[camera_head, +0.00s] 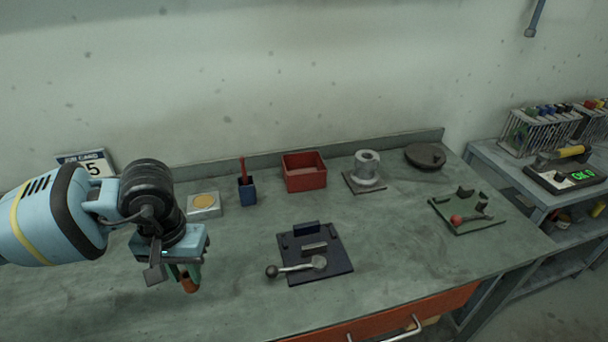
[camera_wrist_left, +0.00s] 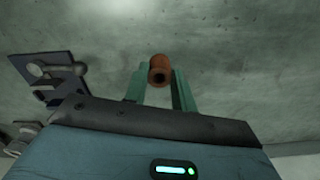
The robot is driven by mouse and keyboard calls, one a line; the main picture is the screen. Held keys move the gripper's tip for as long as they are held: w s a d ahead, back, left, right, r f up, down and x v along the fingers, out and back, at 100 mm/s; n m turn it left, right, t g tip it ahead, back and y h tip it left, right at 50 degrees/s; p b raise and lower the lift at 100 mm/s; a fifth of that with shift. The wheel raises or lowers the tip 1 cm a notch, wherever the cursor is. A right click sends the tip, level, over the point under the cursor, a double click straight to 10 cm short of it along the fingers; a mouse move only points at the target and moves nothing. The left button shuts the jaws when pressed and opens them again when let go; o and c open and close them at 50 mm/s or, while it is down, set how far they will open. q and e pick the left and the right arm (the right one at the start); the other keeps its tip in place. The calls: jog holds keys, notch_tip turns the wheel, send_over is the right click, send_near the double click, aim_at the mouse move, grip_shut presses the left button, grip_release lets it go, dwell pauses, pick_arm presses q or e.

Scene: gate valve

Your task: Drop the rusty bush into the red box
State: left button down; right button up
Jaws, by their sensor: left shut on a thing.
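My left gripper (camera_head: 187,279) is over the left part of the bench, with its fingers pointing down. It is shut on the rusty bush (camera_head: 190,284), a small orange-brown hollow cylinder. In the left wrist view the bush (camera_wrist_left: 159,70) sits between the two green fingertips (camera_wrist_left: 156,88), its dark bore facing the camera. The red box (camera_head: 304,180), open at the top, stands at the back middle of the bench, to the right of and behind the gripper. My right gripper is not in view.
A blue cup (camera_head: 247,191) with a red stick and a pale block (camera_head: 204,211) stand left of the box. A grey flanged part (camera_head: 367,168) stands right of it.

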pick_arm(q)
jog(key=d, duration=1.4)
jog(key=shift+d, duration=0.2)
